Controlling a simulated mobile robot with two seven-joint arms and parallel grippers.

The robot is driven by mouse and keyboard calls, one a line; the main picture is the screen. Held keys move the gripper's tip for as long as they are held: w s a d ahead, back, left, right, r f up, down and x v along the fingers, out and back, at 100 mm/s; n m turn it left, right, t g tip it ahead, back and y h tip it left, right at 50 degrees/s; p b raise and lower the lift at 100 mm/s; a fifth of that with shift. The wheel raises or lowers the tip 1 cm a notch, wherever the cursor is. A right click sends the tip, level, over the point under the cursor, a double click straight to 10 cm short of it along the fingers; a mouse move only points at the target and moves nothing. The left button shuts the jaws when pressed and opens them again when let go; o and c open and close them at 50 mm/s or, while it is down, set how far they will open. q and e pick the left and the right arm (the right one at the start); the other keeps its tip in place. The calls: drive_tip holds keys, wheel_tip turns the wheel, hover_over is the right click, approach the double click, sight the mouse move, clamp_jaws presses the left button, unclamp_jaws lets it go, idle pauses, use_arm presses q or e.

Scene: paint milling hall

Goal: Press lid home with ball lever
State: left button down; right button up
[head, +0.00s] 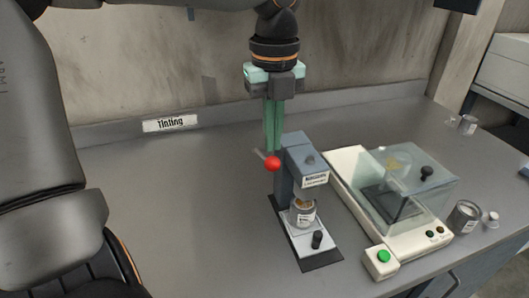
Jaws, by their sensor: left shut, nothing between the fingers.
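A grey-blue bench press (300,153) stands on a dark base plate near the middle of the table. Its lever ends in a red ball (272,163) on the press's left side. A small can (302,213) stands upright under the press head. Whether its lid is fully seated is too small to tell. My left gripper (273,148) points down with its green fingers shut and empty. The fingertips appear just above or behind the red ball; I cannot tell whether they touch it. My right gripper is not in view.
To the press's right is a white device with a clear cover (415,180) and a green button (383,256). An open can (464,217) and a small white item (491,219) stand beyond it. The table's left part is clear.

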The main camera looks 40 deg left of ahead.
use_arm(q)
drive_tip(key=shift+r+p, duration=1.8)
drive_tip(key=shift+r, duration=0.7)
